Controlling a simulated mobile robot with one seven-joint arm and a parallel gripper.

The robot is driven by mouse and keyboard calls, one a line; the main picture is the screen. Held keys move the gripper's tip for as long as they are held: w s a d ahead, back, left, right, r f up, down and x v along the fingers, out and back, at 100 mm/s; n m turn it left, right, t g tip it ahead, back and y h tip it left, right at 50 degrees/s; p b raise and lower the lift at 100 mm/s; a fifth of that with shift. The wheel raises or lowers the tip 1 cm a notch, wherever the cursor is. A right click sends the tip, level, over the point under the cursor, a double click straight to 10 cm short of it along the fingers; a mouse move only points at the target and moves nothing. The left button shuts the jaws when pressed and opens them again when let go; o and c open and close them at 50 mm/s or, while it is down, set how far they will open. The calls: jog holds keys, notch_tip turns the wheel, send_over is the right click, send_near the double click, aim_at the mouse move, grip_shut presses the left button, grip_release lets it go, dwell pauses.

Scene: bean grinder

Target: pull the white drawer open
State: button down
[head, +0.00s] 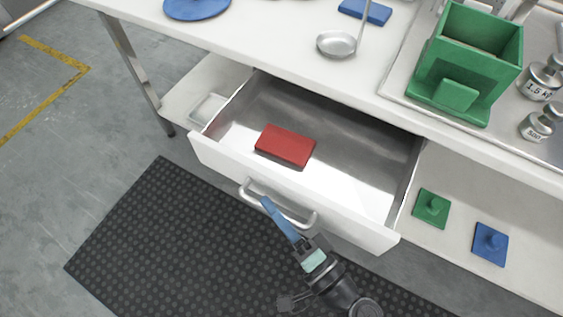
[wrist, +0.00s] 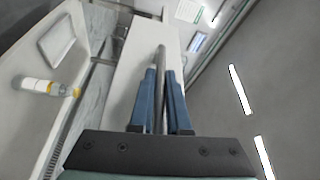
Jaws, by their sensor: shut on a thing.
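The white drawer (head: 290,191) under the workbench stands well open in the head view, with its metal inside showing. A red block (head: 285,145) lies in it. Its curved metal handle (head: 304,219) is on the drawer front. My gripper (head: 266,201) is at the handle, its blue fingers reaching up to the bar. In the wrist view my gripper (wrist: 161,100) has its two blue fingers on either side of the handle bar (wrist: 160,62), shut on it. The white drawer front (wrist: 138,72) is just beyond the fingers.
The workbench top (head: 290,58) is above the drawer, with a green box (head: 466,62), a ladle (head: 337,44) and weights. A lower shelf (head: 440,238) holds a green lid (head: 431,208) and a blue lid (head: 490,244). A dark mat (head: 155,235) covers the floor in front.

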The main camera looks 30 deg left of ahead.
jog(key=shift+s+p, duration=0.55)
jog(key=shift+s, duration=1.7)
jog(key=c, duration=0.9)
grip_release()
jog(key=v, duration=1.3)
jog(key=shift+s+a, duration=0.1)
